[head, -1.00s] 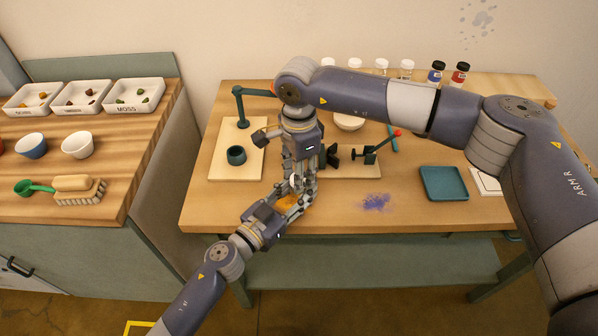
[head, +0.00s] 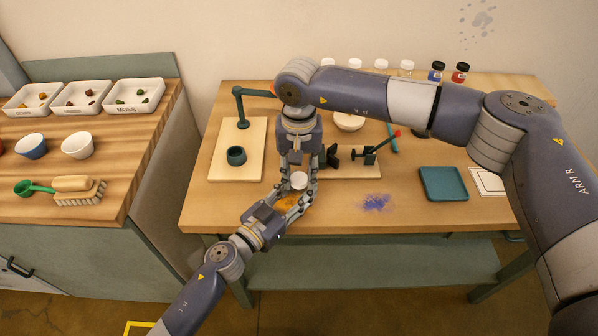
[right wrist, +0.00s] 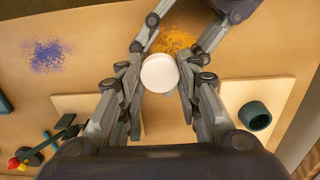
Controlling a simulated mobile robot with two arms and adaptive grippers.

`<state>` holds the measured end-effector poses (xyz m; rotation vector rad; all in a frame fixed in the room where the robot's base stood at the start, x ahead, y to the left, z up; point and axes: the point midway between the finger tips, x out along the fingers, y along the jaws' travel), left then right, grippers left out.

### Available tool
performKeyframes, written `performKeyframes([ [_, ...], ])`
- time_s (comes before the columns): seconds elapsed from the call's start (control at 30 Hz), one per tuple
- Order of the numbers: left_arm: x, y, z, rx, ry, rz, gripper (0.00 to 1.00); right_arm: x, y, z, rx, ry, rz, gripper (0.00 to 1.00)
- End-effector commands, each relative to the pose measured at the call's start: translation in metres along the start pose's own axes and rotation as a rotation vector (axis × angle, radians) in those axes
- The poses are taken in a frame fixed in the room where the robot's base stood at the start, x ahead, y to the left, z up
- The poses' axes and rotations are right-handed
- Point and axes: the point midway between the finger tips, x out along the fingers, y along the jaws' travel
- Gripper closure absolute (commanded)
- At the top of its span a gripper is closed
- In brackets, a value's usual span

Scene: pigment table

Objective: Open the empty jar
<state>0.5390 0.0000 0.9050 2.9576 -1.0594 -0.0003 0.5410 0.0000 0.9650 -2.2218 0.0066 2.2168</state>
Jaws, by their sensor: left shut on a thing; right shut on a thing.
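A jar with a round white lid (head: 299,180) stands between my two grippers near the table's front left. Its lid shows from above in the right wrist view (right wrist: 159,73); its body is mostly hidden, so I cannot see its contents. My right gripper (head: 299,174) reaches down from above and is shut on the lid, one finger on each side. My left gripper (head: 298,195) comes in low from the front left and is shut around the jar below the lid. I cannot tell whether the lid is loose from the jar.
Orange powder (right wrist: 172,41) lies by the jar, and blue powder (head: 376,202) lies to the right. A board with a teal cup (head: 236,155) is at left, a clamp stand (head: 366,157) behind right. A teal tray (head: 443,183) is farther right. Several capped jars line the back.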

Motion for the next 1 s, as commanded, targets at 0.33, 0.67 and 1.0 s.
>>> performKeyframes([
  [0.33, 0.0, 0.0, 0.0, 0.0, 0.0, -0.001, 1.0, -0.001, 0.0, 0.0, 0.002, 0.0, 0.0, 0.97],
  [0.67, 0.0, -0.001, 0.0, 0.0, -0.001, -0.001, 1.0, -0.012, 0.0, 0.0, 0.002, 0.0, -0.001, 0.97],
  [1.0, 0.0, -0.001, 0.0, 0.0, -0.001, -0.001, 1.0, -0.022, 0.0, 0.0, 0.002, 0.0, 0.0, 0.97],
])
